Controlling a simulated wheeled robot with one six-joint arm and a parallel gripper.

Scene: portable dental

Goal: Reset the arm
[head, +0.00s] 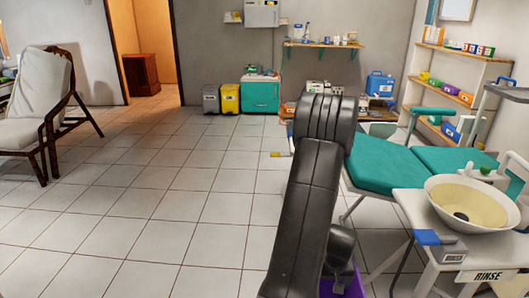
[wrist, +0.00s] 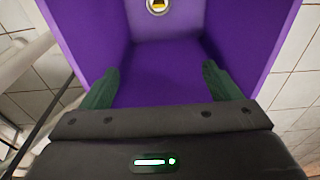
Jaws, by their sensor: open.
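My gripper (wrist: 156,90) shows in the wrist view with its two green fingers spread apart. It is open, with nothing between the fingers. The fingers are over the opening of a purple bin (wrist: 235,35), and its inner walls and floor fill most of that view. A small round yellow and white item or label (wrist: 158,6) shows at the top edge; I cannot tell which. In the head view my black arm reaches up through the middle and hides the gripper. Part of the purple bin (head: 352,284) shows at the bottom, behind the arm.
A rinse stand with a cream basin (head: 466,201) stands at the right, beside a teal dental chair (head: 385,168). Shelves (head: 462,60) line the right wall. A teal cabinet (head: 260,94) and yellow bin (head: 230,99) stand at the back. The tiled floor (head: 150,200) at left is clear.

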